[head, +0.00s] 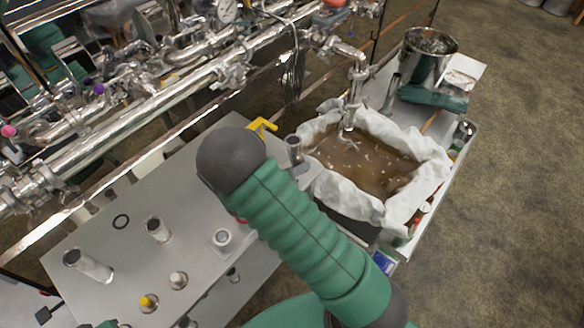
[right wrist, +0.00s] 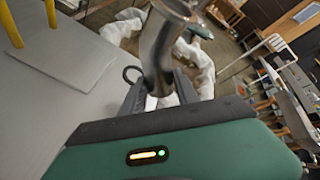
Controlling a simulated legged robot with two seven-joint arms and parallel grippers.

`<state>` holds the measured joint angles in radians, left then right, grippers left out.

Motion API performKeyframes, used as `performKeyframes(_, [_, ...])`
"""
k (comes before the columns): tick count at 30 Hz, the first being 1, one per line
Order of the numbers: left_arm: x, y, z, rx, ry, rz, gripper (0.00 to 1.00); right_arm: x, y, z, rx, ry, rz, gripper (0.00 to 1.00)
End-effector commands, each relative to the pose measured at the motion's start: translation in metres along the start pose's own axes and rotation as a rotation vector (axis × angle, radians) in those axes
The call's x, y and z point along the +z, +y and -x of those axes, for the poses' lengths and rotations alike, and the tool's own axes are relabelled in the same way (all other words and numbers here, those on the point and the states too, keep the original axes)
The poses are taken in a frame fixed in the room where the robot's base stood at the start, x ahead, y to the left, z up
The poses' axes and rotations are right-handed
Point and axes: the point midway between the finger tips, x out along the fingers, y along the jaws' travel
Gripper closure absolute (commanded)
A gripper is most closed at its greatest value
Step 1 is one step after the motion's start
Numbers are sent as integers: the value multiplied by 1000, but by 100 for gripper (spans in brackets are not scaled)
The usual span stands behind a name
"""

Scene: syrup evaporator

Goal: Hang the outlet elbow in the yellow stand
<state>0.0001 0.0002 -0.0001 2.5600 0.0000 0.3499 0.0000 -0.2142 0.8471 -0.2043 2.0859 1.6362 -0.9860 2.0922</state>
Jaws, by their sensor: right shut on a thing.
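The outlet elbow (right wrist: 160,50) is a shiny steel bent pipe with a wide upper end. My right gripper (right wrist: 160,90) is shut on it in the right wrist view. In the head view my green right arm hides most of this gripper. A short steel pipe end (head: 294,150) shows beside the arm there; I cannot tell whether it is the held elbow. The yellow stand (head: 262,126) shows only its top in the head view, behind the arm's dark joint. Its yellow posts (right wrist: 50,12) show at upper left in the wrist view, apart from the elbow. My left gripper is not in view.
A white-lined tub (head: 375,165) of brown liquid stands right of the arm. Steel pipework (head: 150,110) runs along the back left. A steel pot (head: 428,55) stands at the back right.

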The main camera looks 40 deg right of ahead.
Motion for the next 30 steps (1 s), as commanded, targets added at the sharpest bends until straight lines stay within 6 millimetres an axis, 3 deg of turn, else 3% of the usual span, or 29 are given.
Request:
performKeyframes(23, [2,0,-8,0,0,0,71,20,41,-8,0,-1,1,100])
performKeyframes(30, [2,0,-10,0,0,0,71,21,43,-8,0,-1,1,100])
